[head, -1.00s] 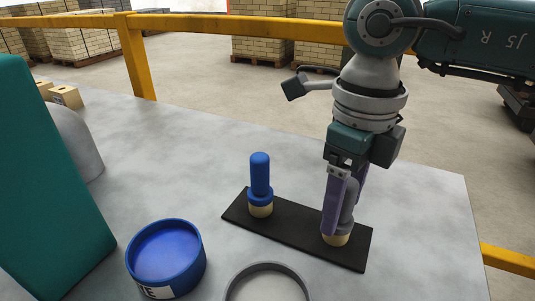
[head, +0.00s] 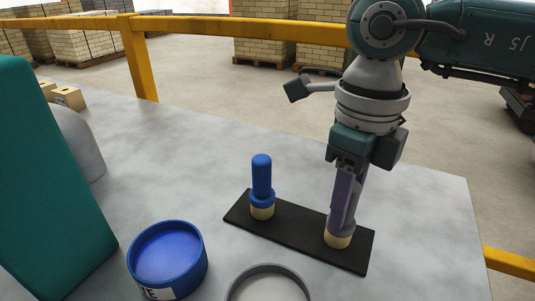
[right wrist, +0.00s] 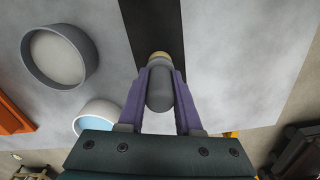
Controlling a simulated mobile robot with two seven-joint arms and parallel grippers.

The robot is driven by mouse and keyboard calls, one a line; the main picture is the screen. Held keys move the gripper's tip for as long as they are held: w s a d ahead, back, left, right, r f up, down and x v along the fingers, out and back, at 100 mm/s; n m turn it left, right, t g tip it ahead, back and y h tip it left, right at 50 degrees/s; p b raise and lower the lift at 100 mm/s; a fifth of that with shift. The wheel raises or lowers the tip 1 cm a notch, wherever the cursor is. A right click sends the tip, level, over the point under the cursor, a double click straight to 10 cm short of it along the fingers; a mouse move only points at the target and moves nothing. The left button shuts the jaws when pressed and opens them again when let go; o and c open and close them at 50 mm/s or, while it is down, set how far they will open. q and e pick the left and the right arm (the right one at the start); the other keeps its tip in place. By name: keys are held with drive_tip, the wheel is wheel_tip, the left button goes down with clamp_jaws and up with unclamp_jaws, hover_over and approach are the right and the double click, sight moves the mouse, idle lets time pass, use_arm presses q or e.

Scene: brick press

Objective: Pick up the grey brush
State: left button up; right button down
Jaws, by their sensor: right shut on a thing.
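The grey brush (head: 351,222) stands upright, bristles down, at the right end of a black mat (head: 295,239) on the grey table. My right gripper (head: 343,212) comes down from above with its purple fingers shut on the brush's handle. In the right wrist view the grey brush (right wrist: 160,90) sits between the two fingers, its pale bristles over the black mat (right wrist: 153,25). A blue brush (head: 262,180) stands upright at the left end of the mat. My left gripper is not in view.
A blue round tub (head: 195,262) with a white label stands at the front left. A grey round container (head: 240,280) is beside it at the front. A yellow rail (head: 220,27) runs behind the table. The table's middle back is clear.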

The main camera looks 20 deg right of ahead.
drive_tip(key=shift+r, duration=0.1)
use_arm(q)
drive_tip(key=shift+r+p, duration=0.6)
drive_tip(key=shift+p, duration=0.05)
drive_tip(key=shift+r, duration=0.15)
use_arm(e)
wheel_tip(320, 180, up, 20)
drive_tip(key=shift+a, duration=0.1)
